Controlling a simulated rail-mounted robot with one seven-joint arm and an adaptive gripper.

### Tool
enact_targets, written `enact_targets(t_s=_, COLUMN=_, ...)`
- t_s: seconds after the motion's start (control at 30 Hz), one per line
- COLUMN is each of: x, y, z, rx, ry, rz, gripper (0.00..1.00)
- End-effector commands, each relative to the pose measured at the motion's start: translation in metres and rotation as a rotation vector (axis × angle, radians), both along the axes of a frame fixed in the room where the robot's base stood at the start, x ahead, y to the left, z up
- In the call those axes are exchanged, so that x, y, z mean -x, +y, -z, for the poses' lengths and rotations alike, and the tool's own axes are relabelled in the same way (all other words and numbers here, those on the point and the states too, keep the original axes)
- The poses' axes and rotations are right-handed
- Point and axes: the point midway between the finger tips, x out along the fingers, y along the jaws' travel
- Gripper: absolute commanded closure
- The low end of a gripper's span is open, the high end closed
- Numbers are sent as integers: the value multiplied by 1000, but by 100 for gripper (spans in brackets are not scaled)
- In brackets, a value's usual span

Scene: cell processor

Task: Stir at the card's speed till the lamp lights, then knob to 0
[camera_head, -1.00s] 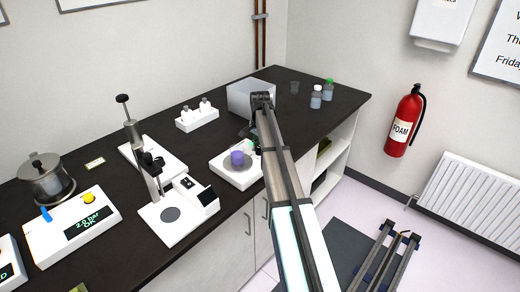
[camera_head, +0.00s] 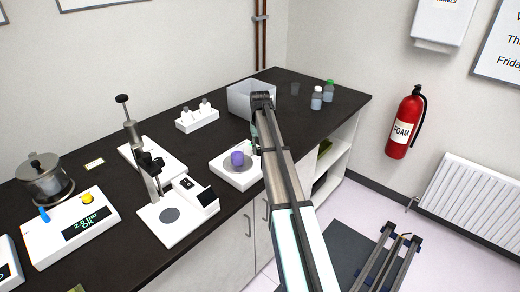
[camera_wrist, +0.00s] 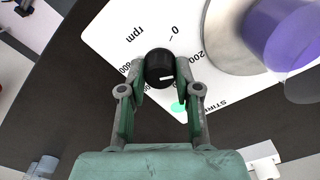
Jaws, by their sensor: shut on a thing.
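The white stirrer (camera_head: 225,172) stands on the dark bench, with a grey round plate (camera_head: 240,167) on top. A purple-filled vessel (camera_head: 237,158) sits on that plate; it also shows at the upper right of the wrist view (camera_wrist: 285,35). My gripper (camera_wrist: 158,82) is shut on the black knob (camera_wrist: 158,63), which has a short white mark. Around the knob, the printed scale shows 0, 200 and "rpm"; my fingers hide part of it. A bright green round lamp (camera_wrist: 178,107) shows between the fingers. A small pale card (camera_head: 95,164) lies farther left, its writing too small to read.
A grey open box (camera_head: 243,99) stands behind my wrist. A white rack with small bottles (camera_head: 197,118), a press stand (camera_head: 170,215) and a control box (camera_head: 70,228) stand to the left. Two bottles (camera_head: 316,98) stand at the right back. The bench behind the stirrer is partly clear.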

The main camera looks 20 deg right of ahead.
Motion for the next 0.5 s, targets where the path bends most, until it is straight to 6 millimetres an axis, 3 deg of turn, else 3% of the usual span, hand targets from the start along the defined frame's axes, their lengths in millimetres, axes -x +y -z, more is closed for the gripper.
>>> enact_targets(t_s=0.5, x=1, y=1, z=1, rx=-1, ry=3, rz=-492, gripper=100)
